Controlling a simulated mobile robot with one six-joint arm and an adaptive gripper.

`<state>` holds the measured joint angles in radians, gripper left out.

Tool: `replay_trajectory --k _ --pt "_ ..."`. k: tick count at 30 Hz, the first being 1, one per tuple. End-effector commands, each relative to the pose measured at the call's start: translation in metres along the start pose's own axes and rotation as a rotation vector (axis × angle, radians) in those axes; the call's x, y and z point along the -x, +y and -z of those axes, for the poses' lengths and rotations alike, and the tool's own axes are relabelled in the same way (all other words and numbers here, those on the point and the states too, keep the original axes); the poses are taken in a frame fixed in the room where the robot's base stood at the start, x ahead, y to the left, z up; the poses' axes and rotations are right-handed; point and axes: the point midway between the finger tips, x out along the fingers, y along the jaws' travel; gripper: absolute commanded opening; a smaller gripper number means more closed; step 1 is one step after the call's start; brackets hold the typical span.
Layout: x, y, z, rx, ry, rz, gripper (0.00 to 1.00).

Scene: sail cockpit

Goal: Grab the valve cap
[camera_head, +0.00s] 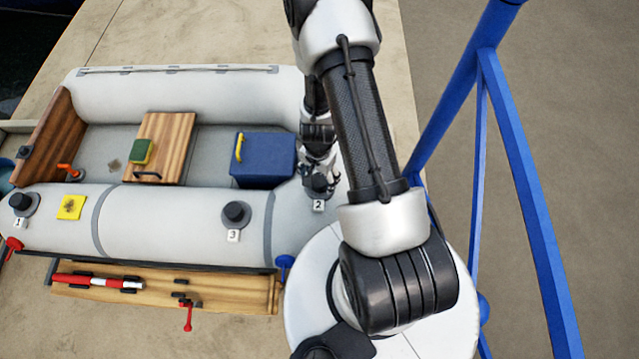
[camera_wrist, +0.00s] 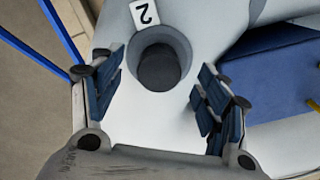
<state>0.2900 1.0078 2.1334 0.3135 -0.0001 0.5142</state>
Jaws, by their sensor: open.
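Several black valve caps sit on the grey inflatable boat's near tube, each by a numbered tag. In the head view, the cap by tag 1 (camera_head: 20,201) is at the far left and the cap by tag 3 (camera_head: 236,212) is in the middle. The cap by tag 2 (camera_head: 318,184) is at the right, partly hidden by my gripper (camera_head: 322,172). In the wrist view, this valve cap (camera_wrist: 159,67) stands in a grey round base, just beyond and between the fingertips. My gripper (camera_wrist: 160,88) is open and empty, its blue-padded fingers apart from the cap.
A blue box (camera_head: 264,160) with a yellow handle is inside the boat, left of my gripper. A wooden seat (camera_head: 172,138) carries a green-and-yellow sponge (camera_head: 141,151). A blue frame (camera_head: 530,190) rises at the right. A wooden board (camera_head: 220,292) lies before the boat.

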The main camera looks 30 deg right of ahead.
Motion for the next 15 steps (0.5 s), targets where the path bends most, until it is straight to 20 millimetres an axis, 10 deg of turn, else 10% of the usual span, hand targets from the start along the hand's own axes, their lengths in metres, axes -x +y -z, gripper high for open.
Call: replay_trajectory --k 15 --pt "-0.039 -0.001 0.0 0.0 0.0 0.0 0.68"
